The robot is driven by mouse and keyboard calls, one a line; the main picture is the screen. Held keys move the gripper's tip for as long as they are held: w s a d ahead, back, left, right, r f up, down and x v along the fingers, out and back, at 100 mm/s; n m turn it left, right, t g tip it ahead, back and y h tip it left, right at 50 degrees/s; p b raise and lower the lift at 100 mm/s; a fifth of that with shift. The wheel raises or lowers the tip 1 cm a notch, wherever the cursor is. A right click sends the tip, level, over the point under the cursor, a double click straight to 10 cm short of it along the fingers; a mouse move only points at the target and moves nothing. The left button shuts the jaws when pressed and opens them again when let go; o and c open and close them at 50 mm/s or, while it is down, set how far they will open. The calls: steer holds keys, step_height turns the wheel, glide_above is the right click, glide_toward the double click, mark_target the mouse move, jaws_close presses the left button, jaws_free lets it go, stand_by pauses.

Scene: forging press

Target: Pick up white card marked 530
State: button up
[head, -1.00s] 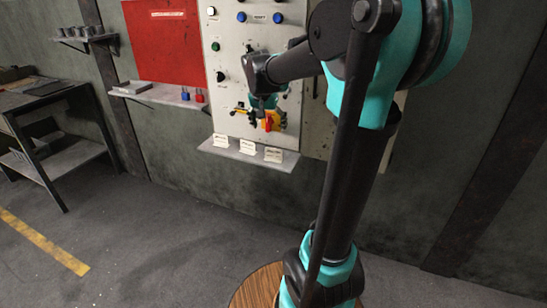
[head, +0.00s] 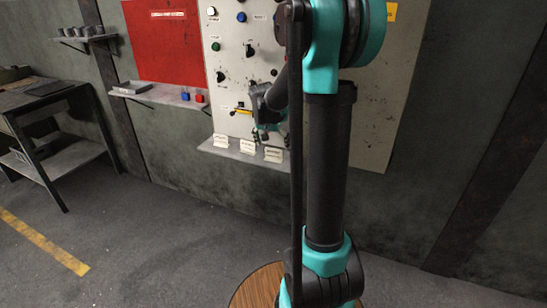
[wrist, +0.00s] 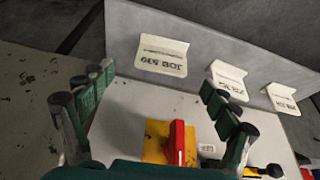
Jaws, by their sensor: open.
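Three white cards stand in a row on a narrow grey shelf (head: 215,149) under the control panel. In the wrist view, seen upside down, the card at the left (wrist: 162,57) appears to read JOB 530; it is the right-hand card (head: 273,155) in the head view. The other two cards (wrist: 227,82) (wrist: 282,98) have marks too small to read surely. My gripper (wrist: 157,84) is open and empty, its fingers spread on either side below the 530 card in the wrist view, apart from it. In the head view my gripper (head: 268,130) hangs just above the cards.
A red and yellow rotary switch (wrist: 176,143) sticks out of the panel between my fingers in the wrist view. The panel (head: 370,125) carries several knobs and buttons. Blue and red padlocks (head: 192,96) sit on a shelf to the left. The floor in front is clear.

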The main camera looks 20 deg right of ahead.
mark_target(273, 149)
steer(key=shift+x, duration=2.35)
steer(key=shift+w, duration=0.15)
steer(key=c, duration=1)
